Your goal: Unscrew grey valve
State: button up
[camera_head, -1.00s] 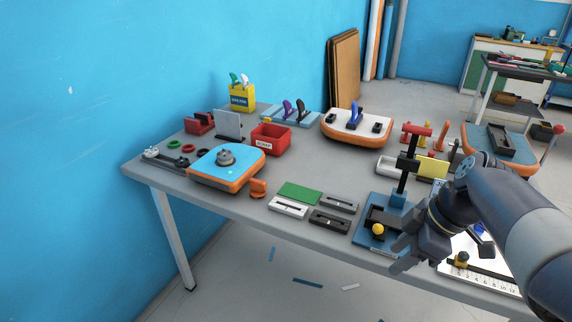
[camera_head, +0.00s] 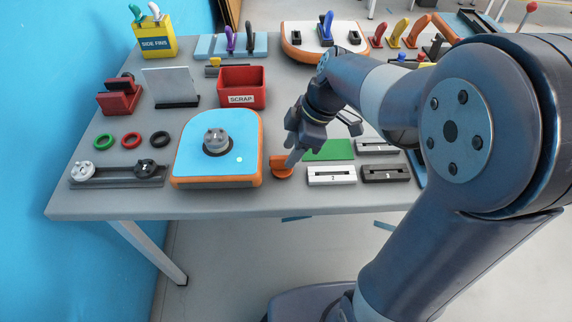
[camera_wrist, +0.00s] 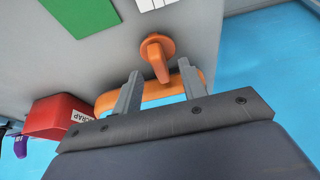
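The grey valve (camera_head: 216,140) is a round, lugged piece seated on top of a blue board with an orange rim (camera_head: 240,172), at the left half of the table. My gripper (camera_head: 322,140) is above the table to the right of that board, apart from the valve. In the wrist view its two fingers (camera_wrist: 158,85) are spread with nothing between them. An orange piece with a handle (camera_head: 281,166) stands near the table's front edge, below my gripper; it also shows just beyond the fingertips in the wrist view (camera_wrist: 157,55). The valve is not visible in the wrist view.
A red scrap bin (camera_head: 242,88) stands behind the board. A rack (camera_head: 117,172) with a white and a dark valve lies left, near green, red and black rings. A green plate (camera_head: 328,150) and white and dark slotted blocks (camera_head: 331,175) lie right of the orange piece.

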aim_at(282, 157)
jog(key=shift+w+a+f, duration=0.1)
jog(key=shift+a+f, duration=0.95)
jog(key=shift+f, duration=0.2)
jog(key=shift+a+f, duration=0.1)
jog(key=shift+f, duration=0.35)
grip_shut()
